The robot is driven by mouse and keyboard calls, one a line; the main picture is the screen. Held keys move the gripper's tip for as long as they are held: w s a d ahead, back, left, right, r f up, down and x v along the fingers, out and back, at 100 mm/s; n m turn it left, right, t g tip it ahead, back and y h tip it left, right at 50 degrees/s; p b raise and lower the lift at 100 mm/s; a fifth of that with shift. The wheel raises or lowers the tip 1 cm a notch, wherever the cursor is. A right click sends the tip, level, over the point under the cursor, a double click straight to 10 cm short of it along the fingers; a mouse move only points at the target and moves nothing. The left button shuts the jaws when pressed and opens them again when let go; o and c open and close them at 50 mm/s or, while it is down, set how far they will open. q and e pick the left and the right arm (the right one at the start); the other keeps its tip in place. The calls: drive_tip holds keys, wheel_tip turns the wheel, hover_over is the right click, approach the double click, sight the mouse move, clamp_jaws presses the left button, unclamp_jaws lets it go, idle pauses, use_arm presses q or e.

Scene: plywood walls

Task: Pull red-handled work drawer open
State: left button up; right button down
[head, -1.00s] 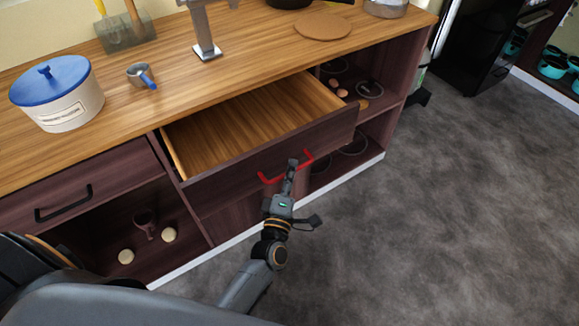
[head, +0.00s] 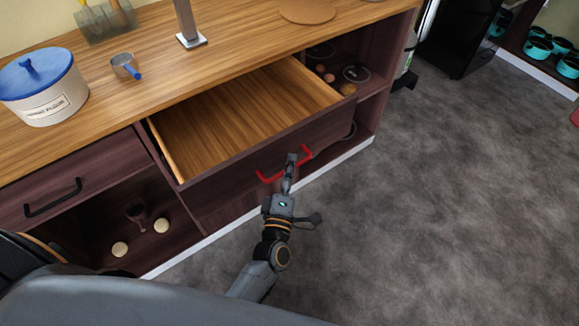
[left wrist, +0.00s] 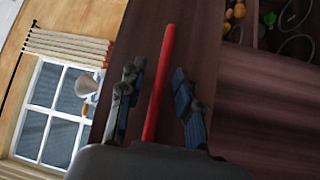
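The work drawer (head: 275,162) has a dark wood front and a red bar handle (head: 265,179). It stands well out from the counter, and its bare light-wood inside shows in the head view. My left gripper (head: 291,170) is at the red handle. In the left wrist view the red handle (left wrist: 160,85) runs between the two fingers of the left gripper (left wrist: 157,100), with a gap visible on each side. The fingers are apart, around the handle rather than closed on it. My right gripper is in neither view.
A closed drawer with a black handle (head: 53,197) is at the left. On the wooden counter are a blue-lidded canister (head: 42,92) and a small metal cup (head: 124,66). Open shelves hold pans and other items. Grey floor (head: 430,200) is clear at the right.

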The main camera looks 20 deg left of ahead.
use_arm(q)
drive_tip(key=s+d+f, duration=0.1)
drive_tip(key=s, duration=1.1)
drive_tip(key=shift+d+f, duration=0.2)
drive_tip(key=shift+f, duration=0.05)
drive_tip(key=shift+f, duration=0.1)
drive_tip(key=s+f+m+g+h, duration=0.2)
drive_tip(key=s+f+m+g, duration=0.15)
drive_tip(key=f, duration=0.55)
drive_tip(key=s+f+m+g+h, duration=0.1)
drive_tip(key=s+f+m+g, duration=0.1)
drive_tip(key=f+m, duration=0.5)
drive_tip(key=s+f+m+g+h, duration=0.2)
drive_tip(key=s+f+g, duration=0.1)
drive_tip(key=f, duration=0.8)
drive_tip(key=s+a+f+m+g+y, duration=0.1)
drive_tip(key=s+a+f+m+g, duration=0.3)
drive_tip(key=s+f, duration=0.4)
drive_tip(key=s+a+f+m+g+y, duration=0.1)
drive_tip(key=s+a+f+m+g, duration=0.3)
drive_tip(key=s, duration=0.9)
drive_tip(key=a+f+g, duration=0.1)
drive_tip(key=a+f, duration=0.2)
drive_tip(key=f, duration=0.1)
drive_tip(key=shift+s+a+g+y, duration=0.15)
drive_tip(key=shift+s+g+y, duration=0.15)
drive_tip(key=shift+s+g, duration=0.1)
drive_tip(key=shift+f, duration=0.1)
